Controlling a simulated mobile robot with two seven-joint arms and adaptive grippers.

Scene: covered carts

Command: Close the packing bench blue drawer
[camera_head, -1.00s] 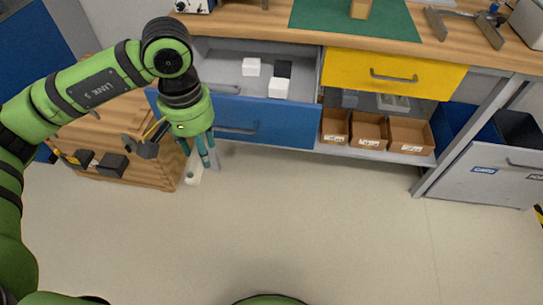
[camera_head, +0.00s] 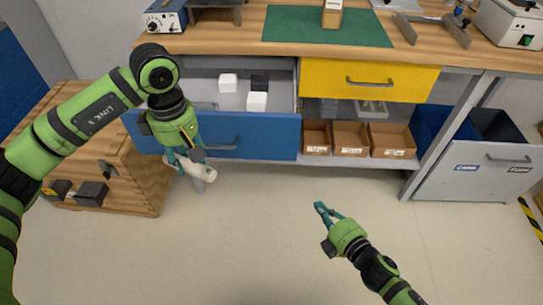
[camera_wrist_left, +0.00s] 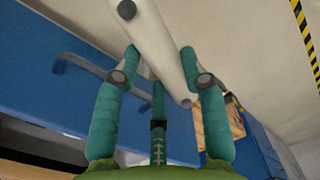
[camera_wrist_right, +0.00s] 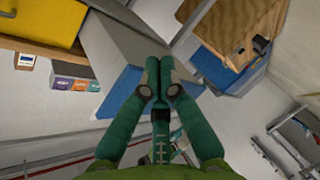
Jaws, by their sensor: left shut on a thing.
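The blue drawer (camera_head: 268,137) under the packing bench stands open. Its grey inside shows two white blocks and a black block. My left gripper (camera_head: 190,165) is in front of the drawer's left part, with its fingers pointing down. It is shut on a white tapered object (camera_head: 203,172), which also shows between the fingers in the left wrist view (camera_wrist_left: 160,45). The blue front (camera_wrist_left: 35,95) and its handle (camera_wrist_left: 82,67) are behind the fingers there. My right gripper (camera_head: 322,210) is over the floor, apart from the drawer. Its fingertips meet in the right wrist view (camera_wrist_right: 158,80), with nothing between them.
A yellow drawer (camera_head: 390,82) is closed right of the blue one. Cardboard bins (camera_head: 350,139) sit on the shelf below. A wooden cabinet (camera_head: 125,190) stands left, close to my left arm. A grey bin unit (camera_head: 470,170) stands right. The middle floor is clear.

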